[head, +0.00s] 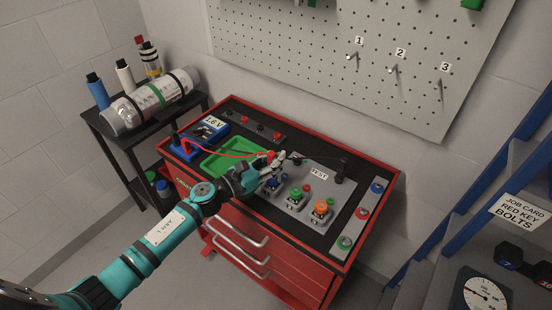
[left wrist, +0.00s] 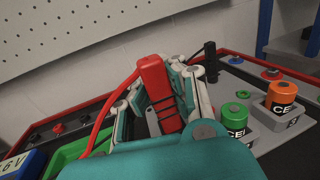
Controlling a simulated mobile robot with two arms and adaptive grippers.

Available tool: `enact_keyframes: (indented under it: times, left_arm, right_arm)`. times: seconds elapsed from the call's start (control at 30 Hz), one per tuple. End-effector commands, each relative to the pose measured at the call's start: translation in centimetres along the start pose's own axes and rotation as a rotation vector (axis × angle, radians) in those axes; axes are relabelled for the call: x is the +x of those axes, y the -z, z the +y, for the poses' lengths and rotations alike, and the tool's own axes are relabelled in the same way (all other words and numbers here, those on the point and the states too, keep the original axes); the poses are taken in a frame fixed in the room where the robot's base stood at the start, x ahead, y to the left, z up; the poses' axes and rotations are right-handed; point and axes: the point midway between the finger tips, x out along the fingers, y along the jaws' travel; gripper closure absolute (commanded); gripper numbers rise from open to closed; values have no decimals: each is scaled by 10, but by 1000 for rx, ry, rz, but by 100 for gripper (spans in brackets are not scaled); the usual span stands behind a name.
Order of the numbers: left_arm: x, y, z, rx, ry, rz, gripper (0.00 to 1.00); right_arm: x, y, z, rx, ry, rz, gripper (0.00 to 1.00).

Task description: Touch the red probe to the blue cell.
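My left gripper (head: 274,168) is shut on the red probe, with its fingers over the left end of the grey test board (head: 322,178). The red probe (left wrist: 157,88) stands nearly upright between the fingers in the left wrist view, and its red lead runs off to the left. Its tip is hidden by the gripper. The blue cell (head: 271,184) sits in a grey holder just in front of the gripper in the head view. I cannot see it in the left wrist view. Whether the probe touches anything cannot be seen. My right gripper is out of view.
The green cell (head: 295,194) and orange cell (head: 320,209) stand in holders to the right. A black probe (head: 340,168) stands at the board's back. A green tray (head: 226,160) and blue 6V meter box (head: 205,132) lie left. Colored buttons line the right edge.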

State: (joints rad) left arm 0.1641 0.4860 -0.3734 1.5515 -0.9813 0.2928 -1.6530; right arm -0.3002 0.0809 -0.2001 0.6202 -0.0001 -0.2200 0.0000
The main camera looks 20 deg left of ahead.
Motion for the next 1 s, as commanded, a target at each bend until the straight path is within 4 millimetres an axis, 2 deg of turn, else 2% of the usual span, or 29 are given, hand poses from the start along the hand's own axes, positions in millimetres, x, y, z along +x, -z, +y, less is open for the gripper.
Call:
enact_keyframes:
  times: [1.0]
  left_arm:
    - [0,-48,0,1,1,1,100]
  right_arm:
    - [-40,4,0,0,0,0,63]
